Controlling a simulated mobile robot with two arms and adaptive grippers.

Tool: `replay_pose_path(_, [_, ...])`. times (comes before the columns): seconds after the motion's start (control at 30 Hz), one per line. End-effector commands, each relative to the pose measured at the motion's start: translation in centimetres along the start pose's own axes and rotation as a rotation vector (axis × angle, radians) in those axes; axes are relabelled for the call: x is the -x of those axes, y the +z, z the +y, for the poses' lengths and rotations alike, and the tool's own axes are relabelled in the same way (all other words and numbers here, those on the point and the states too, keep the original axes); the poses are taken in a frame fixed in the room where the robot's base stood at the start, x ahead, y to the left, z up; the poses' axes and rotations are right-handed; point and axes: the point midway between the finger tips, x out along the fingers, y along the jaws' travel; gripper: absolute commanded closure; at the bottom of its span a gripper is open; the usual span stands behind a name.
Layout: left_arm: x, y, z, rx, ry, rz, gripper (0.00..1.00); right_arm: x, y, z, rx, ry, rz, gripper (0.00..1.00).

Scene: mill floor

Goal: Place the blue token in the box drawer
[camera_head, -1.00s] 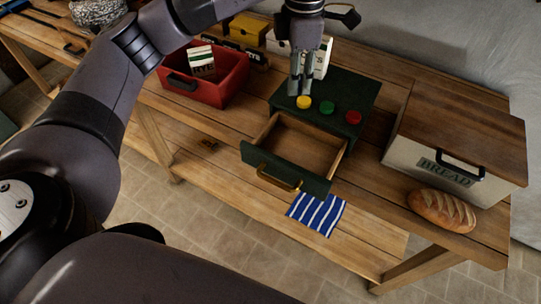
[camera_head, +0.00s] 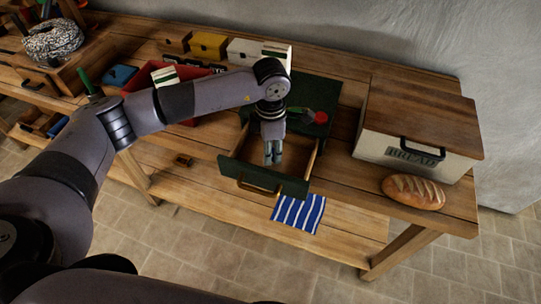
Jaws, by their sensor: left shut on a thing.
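The dark green box (camera_head: 322,92) stands on the bench with its drawer (camera_head: 290,187) pulled out towards me. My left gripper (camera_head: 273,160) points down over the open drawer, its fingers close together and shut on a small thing. I take this to be the blue token, but the fingers hide it and its colour does not show. A red token (camera_head: 321,117) and a green token (camera_head: 296,110) lie on the box top. My left wrist covers part of the box top, and no yellow token shows. My right gripper is not in view.
A bread bin (camera_head: 390,128) and a loaf (camera_head: 414,192) stand to the right. A red crate (camera_head: 190,70) is partly behind my left arm. Yellow (camera_head: 208,45) and white boxes are at the back.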

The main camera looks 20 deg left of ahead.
Motion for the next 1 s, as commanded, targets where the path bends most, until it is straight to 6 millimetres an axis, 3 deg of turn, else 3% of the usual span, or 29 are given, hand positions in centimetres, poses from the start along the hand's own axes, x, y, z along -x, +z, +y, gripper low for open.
replay_pose_path(0.33, [-4.1,-0.1,-0.1,0.0,-0.002,0.002,0.82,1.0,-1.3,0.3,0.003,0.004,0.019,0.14])
replay_pose_path(0.7, [-4.8,-0.1,0.0,0.0,0.0,0.001,0.82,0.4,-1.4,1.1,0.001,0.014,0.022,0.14])
replay_pose_path(0.73, [-4.6,-0.1,0.0,0.0,0.0,0.001,0.69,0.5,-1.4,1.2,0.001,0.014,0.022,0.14])
replay_pose_path(1.0, [-4.5,-0.1,0.0,0.0,-0.001,0.001,0.51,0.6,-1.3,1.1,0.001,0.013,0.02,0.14])
